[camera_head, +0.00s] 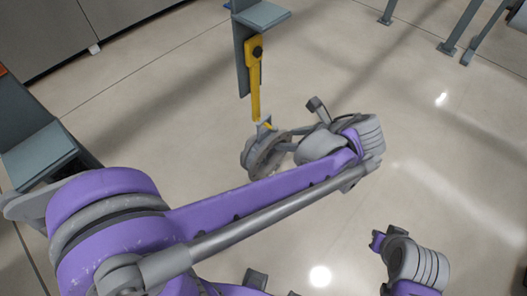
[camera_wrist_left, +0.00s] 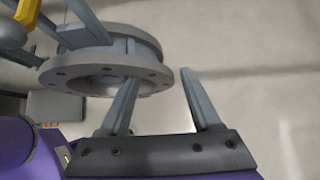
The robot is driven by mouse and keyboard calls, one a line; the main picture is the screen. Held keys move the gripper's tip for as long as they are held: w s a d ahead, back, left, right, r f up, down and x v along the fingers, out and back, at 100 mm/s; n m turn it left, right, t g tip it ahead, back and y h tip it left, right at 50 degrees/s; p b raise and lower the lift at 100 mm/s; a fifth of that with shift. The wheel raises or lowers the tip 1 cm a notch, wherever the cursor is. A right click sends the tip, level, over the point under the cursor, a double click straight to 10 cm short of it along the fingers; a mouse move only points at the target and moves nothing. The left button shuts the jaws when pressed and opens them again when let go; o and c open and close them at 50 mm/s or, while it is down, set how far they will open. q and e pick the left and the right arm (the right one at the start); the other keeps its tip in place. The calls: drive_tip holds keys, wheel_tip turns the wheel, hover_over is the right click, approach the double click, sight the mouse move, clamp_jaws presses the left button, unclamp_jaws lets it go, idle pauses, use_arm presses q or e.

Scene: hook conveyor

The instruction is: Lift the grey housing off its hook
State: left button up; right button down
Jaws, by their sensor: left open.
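The grey housing (camera_head: 250,156), a round flanged part with bolt holes, hangs at the lower end of the yellow hook (camera_head: 254,85) in the head view. In the left wrist view the housing (camera_wrist_left: 70,76) is at the upper left, its flange and bore turned towards the camera, with the yellow hook (camera_wrist_left: 27,11) in the corner. My left gripper (camera_wrist_left: 168,85) is open, right beside the housing. One finger overlaps the flange's lower rim; the other is clear to its right. Contact cannot be told. In the head view my left wrist hides the housing's right side. My right gripper's jaws do not show.
A blue-grey hanger bracket (camera_head: 262,14) carries the hook from above. A blue-grey stand (camera_head: 40,150) is at the left edge, and metal legs (camera_head: 462,30) stand at the upper right. Grey cabinets (camera_head: 40,35) line the upper left. The floor around the hook is open.

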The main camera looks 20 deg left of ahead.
use_arm(q)
clamp_jaws()
drive_tip(key=shift+r, duration=0.2)
idle(0.4)
